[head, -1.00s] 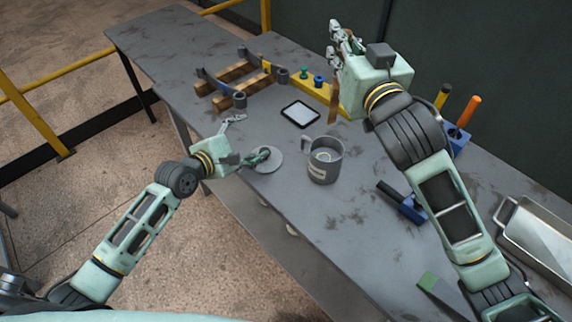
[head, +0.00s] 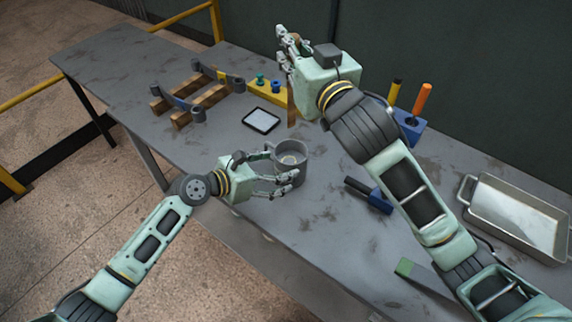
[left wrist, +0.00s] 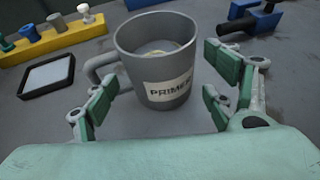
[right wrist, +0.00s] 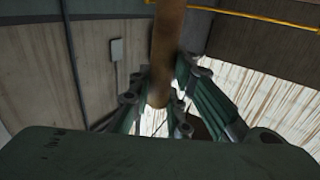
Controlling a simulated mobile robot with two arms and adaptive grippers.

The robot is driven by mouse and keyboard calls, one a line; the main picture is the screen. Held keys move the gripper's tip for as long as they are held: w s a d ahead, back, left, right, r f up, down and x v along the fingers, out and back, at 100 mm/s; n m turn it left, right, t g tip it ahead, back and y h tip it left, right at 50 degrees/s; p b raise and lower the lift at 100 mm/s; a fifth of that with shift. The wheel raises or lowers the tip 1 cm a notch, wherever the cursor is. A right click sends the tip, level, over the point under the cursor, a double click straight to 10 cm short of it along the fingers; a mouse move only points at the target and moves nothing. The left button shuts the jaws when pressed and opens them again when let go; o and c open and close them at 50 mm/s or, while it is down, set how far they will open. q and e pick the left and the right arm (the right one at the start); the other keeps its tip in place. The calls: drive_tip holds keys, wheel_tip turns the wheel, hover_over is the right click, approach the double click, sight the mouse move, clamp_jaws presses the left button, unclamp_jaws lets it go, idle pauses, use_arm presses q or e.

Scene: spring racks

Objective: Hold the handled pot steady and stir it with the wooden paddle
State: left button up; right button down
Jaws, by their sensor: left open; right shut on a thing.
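The grey handled pot (head: 293,158) stands upright on the table; its inside holds something pale. In the left wrist view the pot (left wrist: 165,65) shows a "PRIMER" label, with its handle (left wrist: 100,70) to the left. My left gripper (head: 280,172) is open at the pot's near left side, fingers spread either side of it; I cannot tell whether they touch it. My right gripper (head: 287,48) is shut on the brown wooden paddle (head: 291,108), raised at the table's far side. The paddle (right wrist: 166,45) also shows between the fingers in the right wrist view.
A black-framed tablet (head: 261,121), a yellow block with pegs (head: 272,93) and a wooden rack (head: 190,105) lie to the left. A metal tray (head: 470,185) stands at far right.

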sight(290, 154)
use_arm(q)
drive_tip(key=shift+x, duration=2.3)
